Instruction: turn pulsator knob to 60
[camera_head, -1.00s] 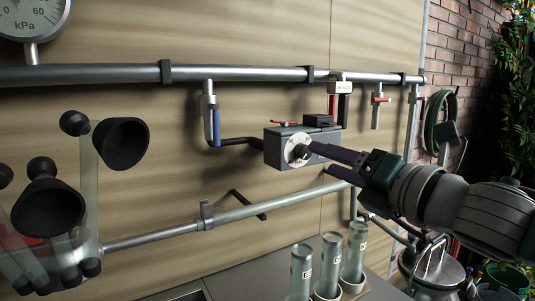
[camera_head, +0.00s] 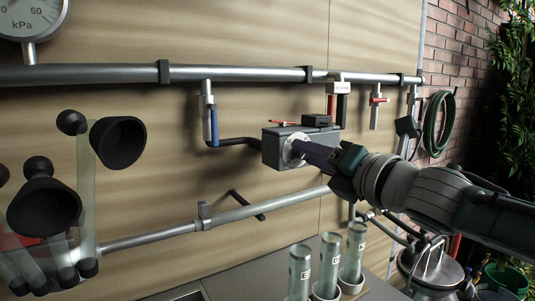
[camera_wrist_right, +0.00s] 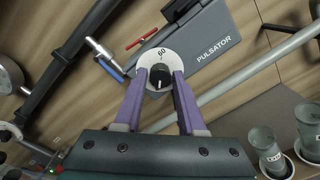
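The pulsator is a grey box (camera_head: 271,151) fixed below the upper pipe, labelled PULSATOR in the right wrist view (camera_wrist_right: 212,46). Its white round dial (camera_wrist_right: 172,60) carries the mark 60 near its upper edge in the wrist view. The black knob (camera_wrist_right: 160,78) sits at the dial's middle with a light pointer line. My right gripper (camera_wrist_right: 160,74) is open, its two purple fingers on either side of the knob with a visible gap to each side. My left gripper is not in view.
The upper pipe (camera_head: 240,74) runs above the box, with a blue-handled valve (camera_head: 214,126) to its left. A lower pipe (camera_head: 160,234) passes beneath. Black teat cups (camera_head: 118,143) hang at left. Several glass tubes (camera_head: 300,270) stand below.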

